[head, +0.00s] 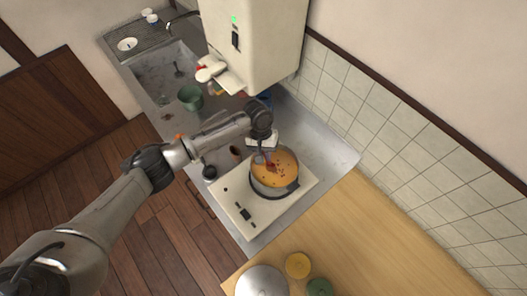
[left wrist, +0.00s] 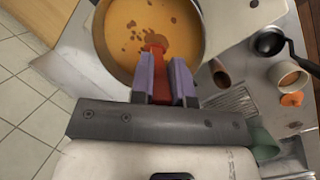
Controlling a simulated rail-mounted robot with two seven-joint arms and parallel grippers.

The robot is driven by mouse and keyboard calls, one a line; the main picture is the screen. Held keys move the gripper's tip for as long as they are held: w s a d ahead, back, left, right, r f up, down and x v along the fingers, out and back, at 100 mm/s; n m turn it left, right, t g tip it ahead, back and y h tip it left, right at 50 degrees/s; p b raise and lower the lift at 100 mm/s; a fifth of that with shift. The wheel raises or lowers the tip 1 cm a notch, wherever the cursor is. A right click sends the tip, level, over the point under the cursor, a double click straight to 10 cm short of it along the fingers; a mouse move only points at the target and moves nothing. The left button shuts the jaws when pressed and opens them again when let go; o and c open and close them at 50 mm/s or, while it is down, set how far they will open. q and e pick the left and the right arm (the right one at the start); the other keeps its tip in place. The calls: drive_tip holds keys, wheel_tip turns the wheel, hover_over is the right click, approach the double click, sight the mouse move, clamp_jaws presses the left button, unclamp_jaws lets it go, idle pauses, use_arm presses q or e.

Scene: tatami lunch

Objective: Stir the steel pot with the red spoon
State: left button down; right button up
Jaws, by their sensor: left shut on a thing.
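The steel pot (head: 275,190) stands on a white portable cooker (head: 240,212) on the steel counter. It holds an orange soup with dark bits, and it also shows at the top of the left wrist view (left wrist: 102,40). My left gripper (head: 266,158) is over the pot's far rim. In the left wrist view its purple-grey fingers (left wrist: 164,85) are shut on the red spoon (left wrist: 158,70). The spoon reaches down into the soup, and its lower end is hidden there. My right gripper is in neither view.
A black ladle (left wrist: 270,42), a brown cup (left wrist: 221,76) and a cup with orange contents (left wrist: 288,78) stand beside the cooker. A green pot (head: 191,97) is near the sink. A wooden counter (head: 345,235) holds several lidded items. A white wall unit (head: 262,45) hangs above.

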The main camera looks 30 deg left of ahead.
sight(268, 165)
use_arm(q)
drive_tip(key=shift+w+d+f+b, duration=0.15)
drive_tip(key=shift+f+b, duration=0.35)
drive_tip(key=shift+f, duration=0.45)
drive_tip(key=shift+w+d+f+b, duration=0.15)
drive_tip(key=shift+f+b, duration=0.35)
drive_tip(key=shift+f, duration=0.5)
drive_tip(key=shift+w+d+f+b, duration=0.1)
drive_tip(key=shift+d+f+b, duration=0.1)
drive_tip(key=shift+f+b, duration=0.55)
drive_tip(key=shift+d+f, duration=0.1)
drive_tip(key=shift+f, duration=0.65)
